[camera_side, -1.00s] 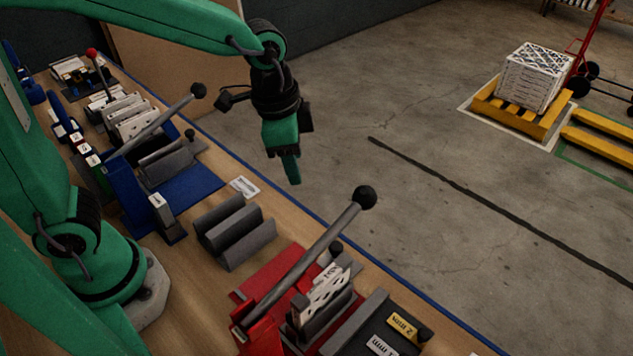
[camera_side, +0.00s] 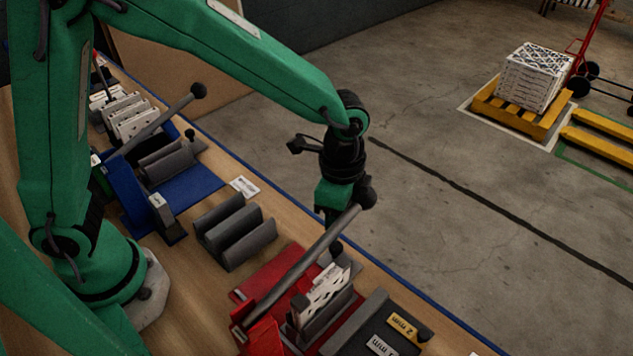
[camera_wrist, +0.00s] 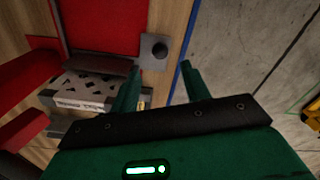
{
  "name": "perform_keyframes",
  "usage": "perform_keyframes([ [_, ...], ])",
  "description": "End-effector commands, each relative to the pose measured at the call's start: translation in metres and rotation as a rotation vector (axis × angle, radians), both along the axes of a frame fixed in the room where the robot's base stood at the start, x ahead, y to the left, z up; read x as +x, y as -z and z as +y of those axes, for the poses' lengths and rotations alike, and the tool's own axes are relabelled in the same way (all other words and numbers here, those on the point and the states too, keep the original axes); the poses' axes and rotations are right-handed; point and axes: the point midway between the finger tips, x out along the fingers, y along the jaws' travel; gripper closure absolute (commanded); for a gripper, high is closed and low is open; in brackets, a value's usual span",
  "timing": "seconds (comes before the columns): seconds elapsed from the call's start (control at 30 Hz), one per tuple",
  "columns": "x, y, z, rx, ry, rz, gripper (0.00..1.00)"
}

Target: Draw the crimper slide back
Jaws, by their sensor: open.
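The red crimper (camera_side: 270,276) stands on the near part of the bench, with a long grey lever (camera_side: 298,267) tipped by a black ball. A small black knob (camera_side: 336,248) shows beside its white filters (camera_side: 324,287). In the wrist view, a black knob (camera_wrist: 158,47) sits on a grey plate at the end of the red bed (camera_wrist: 100,25); I take this as the slide's knob. My gripper (camera_side: 332,216) hangs above, behind the lever's upper end, partly hidden. In the wrist view its fingers (camera_wrist: 160,82) are spread and empty, with the knob ahead between their lines.
A blue crimper (camera_side: 185,188) with its own lever stands further left. Dark grey grooved blocks (camera_side: 235,230) lie between the two. A dark tray with yellow and white labels (camera_side: 390,335) is at right.

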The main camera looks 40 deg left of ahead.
Motion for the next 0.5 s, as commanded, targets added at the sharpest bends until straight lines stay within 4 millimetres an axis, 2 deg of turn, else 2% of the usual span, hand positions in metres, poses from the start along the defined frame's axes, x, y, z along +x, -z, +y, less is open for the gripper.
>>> perform_keyframes([
  [0.17,0.0,0.012,0.0,0.001,-0.001,0.002,0.53],
  [0.5,-0.001,0.053,0.001,0.002,-0.002,0.003,0.53],
])
